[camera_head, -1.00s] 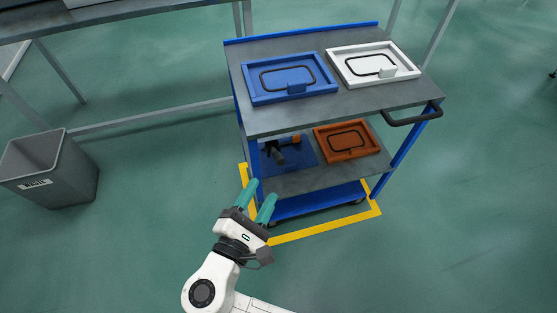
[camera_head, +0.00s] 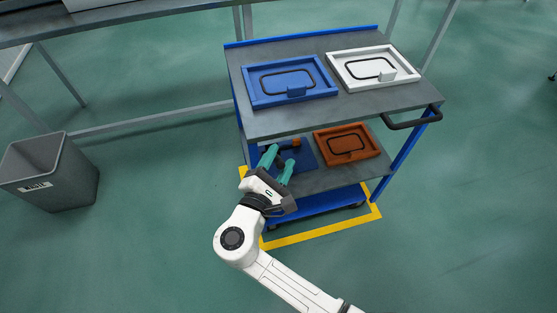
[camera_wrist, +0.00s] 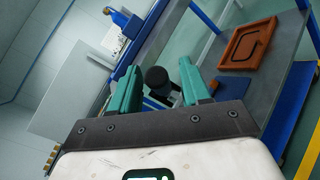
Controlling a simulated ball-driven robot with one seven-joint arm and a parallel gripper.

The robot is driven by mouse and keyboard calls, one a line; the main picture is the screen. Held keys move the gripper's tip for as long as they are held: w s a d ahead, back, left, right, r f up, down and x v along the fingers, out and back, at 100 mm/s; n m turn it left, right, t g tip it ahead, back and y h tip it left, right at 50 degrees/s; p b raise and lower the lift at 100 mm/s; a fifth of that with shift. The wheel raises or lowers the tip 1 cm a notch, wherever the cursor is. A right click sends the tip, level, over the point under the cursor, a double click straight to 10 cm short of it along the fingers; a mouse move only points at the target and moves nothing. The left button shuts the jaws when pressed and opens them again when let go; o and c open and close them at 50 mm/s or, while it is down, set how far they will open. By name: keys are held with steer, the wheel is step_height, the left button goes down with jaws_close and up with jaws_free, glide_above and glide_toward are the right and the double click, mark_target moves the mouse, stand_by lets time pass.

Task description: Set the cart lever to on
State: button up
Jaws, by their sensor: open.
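A blue panel (camera_head: 307,157) lies on the cart's lower shelf at its left end. On it are a dark lever (camera_head: 283,156) with a black knob and a small orange part (camera_head: 296,142). My gripper (camera_head: 279,161) is open at the left front of the lower shelf, its two teal fingers pointing at the lever. In the wrist view the black knob (camera_wrist: 157,78) appears between the two fingers, with visible room on both sides. I cannot tell whether the fingertips reach past the knob. The gripper partly hides the panel and the lever's base.
An orange tray (camera_head: 346,144) sits right of the panel. The cart's top shelf (camera_head: 270,122), holding a blue tray (camera_head: 290,80) and a white tray (camera_head: 374,65), overhangs the lower shelf. A blue corner post stands close to the gripper. A grey bin (camera_head: 50,172) stands at left.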

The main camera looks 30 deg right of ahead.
steer(key=shift+c, duration=0.3)
jaws_close()
stand_by(0.3)
